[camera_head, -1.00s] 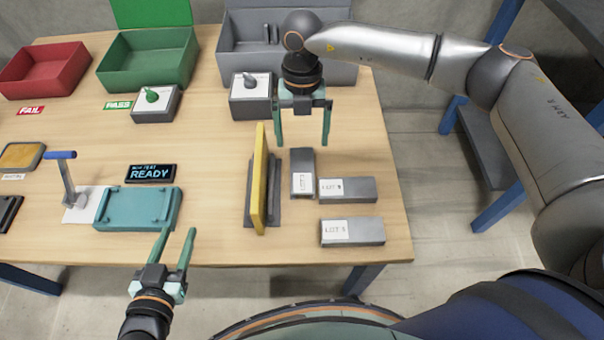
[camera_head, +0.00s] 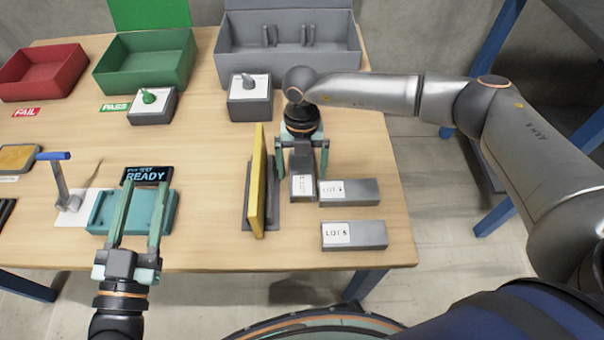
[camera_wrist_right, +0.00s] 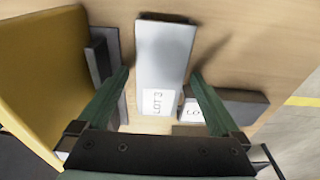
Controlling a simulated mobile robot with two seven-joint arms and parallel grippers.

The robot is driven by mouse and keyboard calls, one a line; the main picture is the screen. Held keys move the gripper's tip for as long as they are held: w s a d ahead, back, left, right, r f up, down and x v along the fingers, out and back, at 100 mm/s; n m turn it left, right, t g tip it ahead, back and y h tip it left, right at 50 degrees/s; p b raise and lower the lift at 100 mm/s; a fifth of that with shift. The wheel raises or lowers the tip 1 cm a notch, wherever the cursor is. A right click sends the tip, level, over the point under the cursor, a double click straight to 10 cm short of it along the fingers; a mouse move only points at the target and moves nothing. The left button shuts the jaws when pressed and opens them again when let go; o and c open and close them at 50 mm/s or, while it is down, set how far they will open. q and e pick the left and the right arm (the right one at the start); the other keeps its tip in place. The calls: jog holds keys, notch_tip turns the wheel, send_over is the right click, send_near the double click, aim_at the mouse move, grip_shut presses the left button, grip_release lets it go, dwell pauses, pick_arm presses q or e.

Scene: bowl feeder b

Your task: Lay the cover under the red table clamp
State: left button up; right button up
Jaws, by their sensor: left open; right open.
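A grey block labelled LOT 3 (camera_head: 302,188) lies on the table. My right gripper (camera_head: 307,172) is open above it, one finger on each side, with gaps also visible in the right wrist view (camera_wrist_right: 160,75). Which thing is the cover I cannot tell; a yellow panel (camera_head: 258,180) stands upright in a dark holder left of the block. My left gripper (camera_head: 146,185) is open over the teal fixture (camera_head: 101,214) and partly hides it. I see no red clamp; a lever clamp with a blue handle (camera_head: 54,156) stands left of the fixture.
Two more grey labelled blocks, an upper one (camera_head: 362,191) and a lower one (camera_head: 370,236), lie to the right. Red (camera_head: 45,75), green (camera_head: 145,75) and grey (camera_head: 290,55) bins stand behind. A READY display (camera_head: 147,174) is beyond the fixture. Table is clear between fixture and panel.

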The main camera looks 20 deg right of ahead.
grip_shut()
dwell(0.8)
